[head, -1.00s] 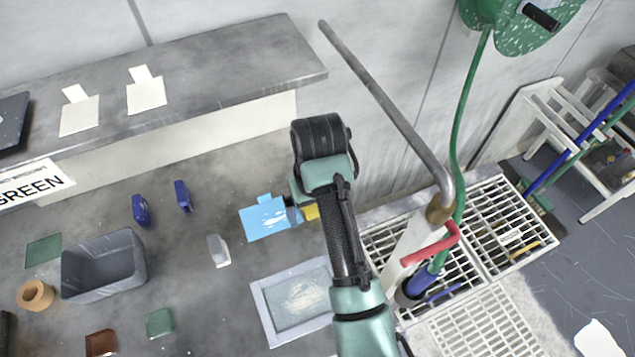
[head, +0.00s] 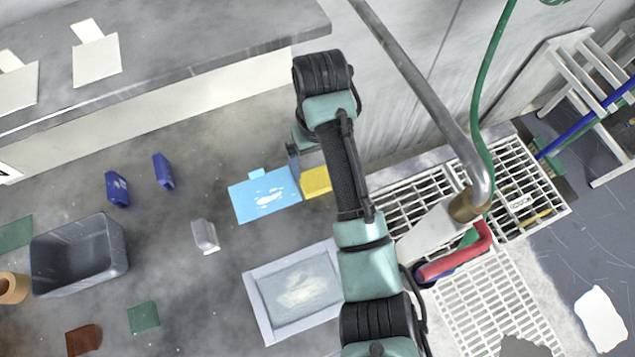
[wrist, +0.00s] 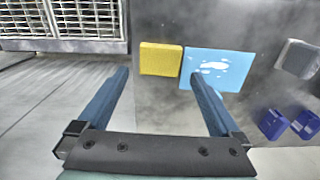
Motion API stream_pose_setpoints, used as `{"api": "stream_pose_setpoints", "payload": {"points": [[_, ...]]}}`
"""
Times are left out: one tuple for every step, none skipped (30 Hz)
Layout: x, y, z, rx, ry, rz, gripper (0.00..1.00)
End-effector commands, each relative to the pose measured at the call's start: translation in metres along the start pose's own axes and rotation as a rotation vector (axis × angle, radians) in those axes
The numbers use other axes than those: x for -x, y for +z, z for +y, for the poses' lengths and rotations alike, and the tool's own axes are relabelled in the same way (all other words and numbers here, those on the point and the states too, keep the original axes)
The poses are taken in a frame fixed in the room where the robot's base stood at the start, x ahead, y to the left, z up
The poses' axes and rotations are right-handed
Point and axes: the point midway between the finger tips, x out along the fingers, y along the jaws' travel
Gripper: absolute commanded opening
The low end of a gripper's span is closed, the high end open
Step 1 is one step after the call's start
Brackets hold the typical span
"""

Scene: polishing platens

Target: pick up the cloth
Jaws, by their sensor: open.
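A flat light blue piece with white patches and a small tab, which looks like the cloth (head: 264,196), lies on the grey worktop. It also shows in the wrist view (wrist: 220,68), beyond my right fingertip. A yellow block (head: 316,182) lies against its right side; in the wrist view the block (wrist: 160,59) appears left of the cloth, between the two fingers. My gripper (wrist: 160,75) is open and empty, its fingers apart. In the head view my gripper (head: 295,158) is partly hidden by my own arm and appears just behind the yellow block.
A framed pale plate (head: 258,311) lies in front of the cloth. A metal pipe (head: 415,80) and white grating (head: 505,300) are at right. A raised shelf (head: 220,40) runs behind.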

Motion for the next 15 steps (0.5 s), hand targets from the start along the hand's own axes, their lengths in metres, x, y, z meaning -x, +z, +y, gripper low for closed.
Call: {"api": "stream_pose_setpoints", "payload": {"points": [[-0.014, 0.000, 0.001, -0.001, 0.001, 0.000, 1.00], [-0.017, 0.000, 0.001, -0.001, 0.001, 0.000, 1.00], [-0.022, 0.000, 0.001, -0.002, 0.001, 0.000, 1.00], [-0.025, 0.000, 0.001, -0.002, 0.001, 0.000, 1.00], [-0.027, 0.000, 0.001, -0.002, 0.001, 0.000, 1.00], [-0.029, 0.000, 0.001, -0.002, 0.001, 0.000, 1.00], [-0.030, 0.000, 0.001, -0.001, 0.001, 0.000, 1.00], [-0.030, 0.000, 0.001, -0.001, 0.001, 0.000, 1.00], [-0.031, 0.000, 0.000, -0.001, 0.001, 0.000, 1.00], [-0.031, 0.000, 0.000, -0.001, 0.001, 0.001, 1.00], [-0.031, -0.001, 0.000, -0.001, 0.001, 0.001, 1.00], [-0.032, -0.001, 0.000, -0.001, 0.001, 0.001, 1.00], [-0.033, -0.001, 0.000, -0.001, 0.001, 0.001, 1.00], [-0.035, -0.001, 0.000, 0.000, 0.001, 0.001, 1.00], [-0.037, -0.002, 0.000, 0.000, 0.001, 0.001, 1.00]]}}
